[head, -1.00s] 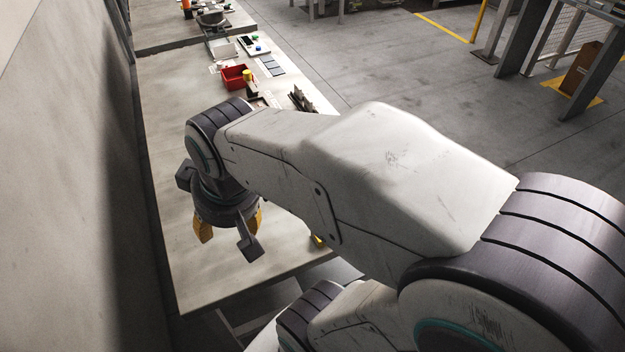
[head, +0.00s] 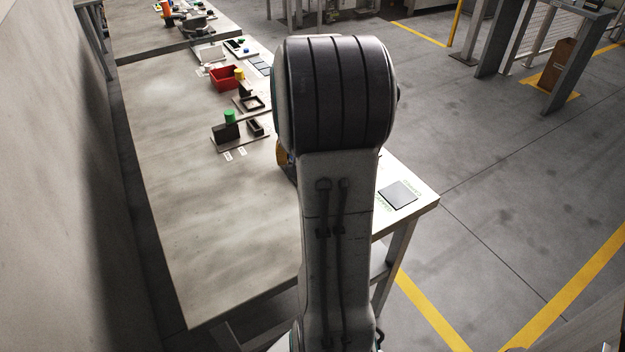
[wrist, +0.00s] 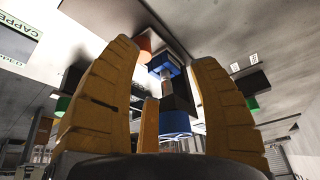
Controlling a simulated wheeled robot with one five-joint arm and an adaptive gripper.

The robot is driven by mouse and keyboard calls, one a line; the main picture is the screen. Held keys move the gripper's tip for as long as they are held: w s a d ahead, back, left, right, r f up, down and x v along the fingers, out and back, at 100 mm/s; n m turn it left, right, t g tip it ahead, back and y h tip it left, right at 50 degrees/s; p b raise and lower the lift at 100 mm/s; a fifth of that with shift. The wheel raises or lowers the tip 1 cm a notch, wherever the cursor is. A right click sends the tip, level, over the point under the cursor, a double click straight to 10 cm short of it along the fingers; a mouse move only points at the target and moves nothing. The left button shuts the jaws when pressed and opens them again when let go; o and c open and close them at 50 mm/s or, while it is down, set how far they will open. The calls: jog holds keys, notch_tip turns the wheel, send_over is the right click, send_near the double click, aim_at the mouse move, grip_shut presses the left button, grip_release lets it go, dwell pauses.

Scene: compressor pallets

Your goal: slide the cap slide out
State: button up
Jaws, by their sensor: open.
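My gripper (wrist: 166,52) is open, its yellow fingers spread apart. In the head view only a bit of yellow finger (head: 283,155) shows past my arm, over the table. Between the fingers, in the wrist view, is a blue square piece (wrist: 164,63) with a grey post and a dark block (wrist: 180,93). A blue round piece (wrist: 175,123) is below them and an orange round piece (wrist: 143,48) is beside the left finger. I cannot tell which of these is the cap slide, or whether a finger touches any. My arm hides this spot in the head view.
In the head view, a dark block with a green cylinder (head: 230,117) and a small dark holder (head: 255,127) stand left of my arm. A red bin (head: 226,79) stands behind. A grey pad (head: 397,194) lies on the right. The table's front left (head: 215,250) is clear.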

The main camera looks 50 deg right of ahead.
jog(key=shift+m, duration=0.4)
jog(key=d+f, duration=0.1)
jog(key=d, duration=0.1)
jog(key=d+f, duration=0.1)
jog(key=f, duration=0.1)
jog(key=shift+s+d+b, duration=0.2)
jog(key=shift+d+b, duration=0.15)
jog(key=x, duration=0.4)
jog(key=shift+d+f, duration=0.15)
jog(key=shift+f, duration=0.2)
jog(key=shift+x, duration=1)
jog(key=shift+w+d, duration=0.1)
jog(key=shift+r, duration=0.15)
grip_shut()
